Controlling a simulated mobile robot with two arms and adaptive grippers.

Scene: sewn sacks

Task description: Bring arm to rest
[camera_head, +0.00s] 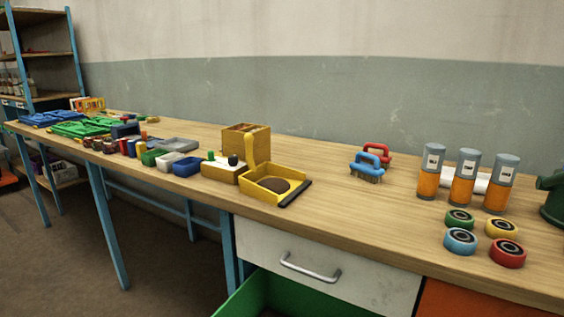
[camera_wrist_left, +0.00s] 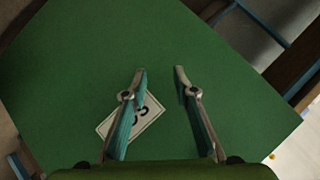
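My left gripper (camera_wrist_left: 161,80) shows in the left wrist view with its two fingers apart and nothing between them. Behind the fingers is a flat green surface (camera_wrist_left: 90,60). A white label (camera_wrist_left: 131,118) with dark digits lies on that surface, partly covered by the left finger. I cannot tell how far the gripper is from the surface. Neither of my arms shows in the head view, and my right gripper is in no view.
A long wooden workbench (camera_head: 335,194) carries a yellow dustpan (camera_head: 262,187), brushes (camera_head: 368,164), orange-grey canisters (camera_head: 463,182), tape rolls (camera_head: 460,240) and small bins (camera_head: 187,167). Floor at left is clear.

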